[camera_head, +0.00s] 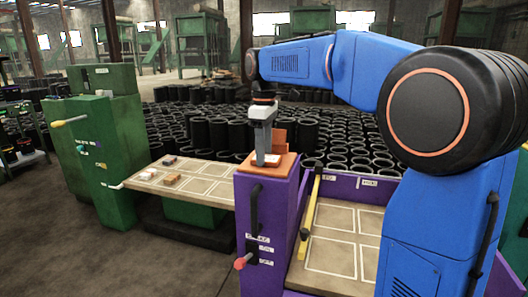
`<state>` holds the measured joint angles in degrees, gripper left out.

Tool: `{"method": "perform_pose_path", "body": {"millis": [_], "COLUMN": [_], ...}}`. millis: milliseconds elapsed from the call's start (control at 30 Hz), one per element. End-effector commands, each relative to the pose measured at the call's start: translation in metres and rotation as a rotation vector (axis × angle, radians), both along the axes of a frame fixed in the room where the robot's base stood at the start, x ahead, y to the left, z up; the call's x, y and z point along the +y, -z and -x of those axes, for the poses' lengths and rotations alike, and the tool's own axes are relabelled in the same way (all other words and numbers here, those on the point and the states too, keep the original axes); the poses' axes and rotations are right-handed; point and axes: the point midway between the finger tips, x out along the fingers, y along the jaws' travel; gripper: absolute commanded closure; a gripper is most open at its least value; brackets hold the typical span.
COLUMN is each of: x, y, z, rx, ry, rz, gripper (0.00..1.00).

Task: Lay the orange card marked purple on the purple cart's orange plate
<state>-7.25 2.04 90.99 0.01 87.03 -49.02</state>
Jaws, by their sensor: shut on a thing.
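The purple cart (262,215) stands in the centre, with an orange plate (284,168) on top of its post. My gripper (267,160) points down over this plate, its fingertips at or just above the surface. It is shut on a small, flat, pale-topped piece, which I take to be the card; its colour mark cannot be read at this size. The card is mostly hidden by the fingers, and I cannot tell whether it touches the plate. An upright orange-brown piece (279,132) stands behind the gripper.
A tan board (208,189) with white-outlined cells holds several small blocks at left, beside a green machine (103,150). A purple-walled tray (335,225) with empty cells and a yellow bar (309,220) lies right. Black rubber sleeves (345,140) crowd behind.

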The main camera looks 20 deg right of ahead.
Motion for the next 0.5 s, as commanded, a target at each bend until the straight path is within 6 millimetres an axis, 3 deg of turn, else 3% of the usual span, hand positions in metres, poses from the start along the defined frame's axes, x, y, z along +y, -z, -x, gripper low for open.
{"method": "perform_pose_path", "body": {"millis": [267,300,333,500], "x": [-0.0001,0.0,0.0,0.0], "y": [0.0018,0.0014,0.0013,0.0012], "z": [-0.0001,-0.0001,-0.0001,-0.0001], "rx": [0.0,-0.001,-0.001,-0.001], "ry": [0.0,0.0,0.0,0.0], "rz": [0.0,0.0,0.0,0.0], "gripper": [0.74,0.43,0.36,0.33]}}
